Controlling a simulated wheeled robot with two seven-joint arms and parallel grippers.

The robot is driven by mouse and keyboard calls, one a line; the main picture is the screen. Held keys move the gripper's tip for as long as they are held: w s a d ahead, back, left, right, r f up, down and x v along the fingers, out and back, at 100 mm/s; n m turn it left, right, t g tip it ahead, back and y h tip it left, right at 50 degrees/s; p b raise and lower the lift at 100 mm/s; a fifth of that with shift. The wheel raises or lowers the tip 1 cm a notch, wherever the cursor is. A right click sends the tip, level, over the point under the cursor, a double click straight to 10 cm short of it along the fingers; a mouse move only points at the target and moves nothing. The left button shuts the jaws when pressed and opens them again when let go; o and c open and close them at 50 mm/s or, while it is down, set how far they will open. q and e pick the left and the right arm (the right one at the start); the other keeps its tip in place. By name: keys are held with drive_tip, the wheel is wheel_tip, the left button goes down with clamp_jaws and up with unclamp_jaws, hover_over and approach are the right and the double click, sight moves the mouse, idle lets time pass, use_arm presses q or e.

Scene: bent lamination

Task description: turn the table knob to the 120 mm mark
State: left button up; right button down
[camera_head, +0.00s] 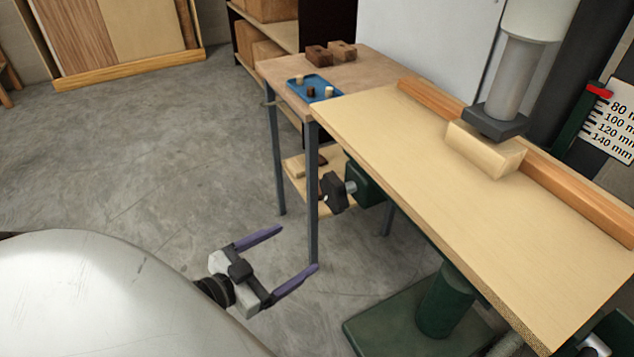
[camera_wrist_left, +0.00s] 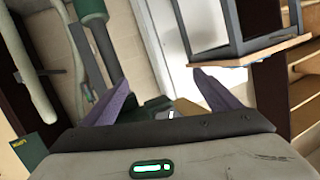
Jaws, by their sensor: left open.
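The table knob (camera_head: 335,192) is a black lobed handle on a short metal shaft. It sticks out from a green housing under the left edge of the wooden machine table (camera_head: 400,145). The scale (camera_head: 609,125) at the far right reads 80, 100, 120 and 140 mm, with a red pointer (camera_head: 599,90) near the 80 mm line. My left gripper (camera_head: 300,254) is open and empty, with purple fingers, below and left of the knob and apart from it. It also shows in the left wrist view (camera_wrist_left: 160,100).
A side bench (camera_head: 277,72) with a blue tray (camera_head: 313,90) and wood blocks (camera_head: 331,52) stands behind the knob. A wood block (camera_head: 485,150) sits under the spindle (camera_head: 508,85). The bench leg (camera_head: 313,225) is close to my left gripper. The floor at left is clear.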

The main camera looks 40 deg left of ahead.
sight(329, 196)
use_arm(q)
wheel_tip(329, 196, up, 11)
drive_tip(key=m+t+h, duration=0.1)
drive_tip(key=m+h, duration=0.4)
drive_tip(key=h, duration=0.1)
drive_tip(key=x, duration=0.7)
drive_tip(key=a+x, duration=0.1)
drive_tip(key=x, duration=0.2)
drive_tip(key=shift+w, duration=0.4)
drive_tip(key=c, duration=1)
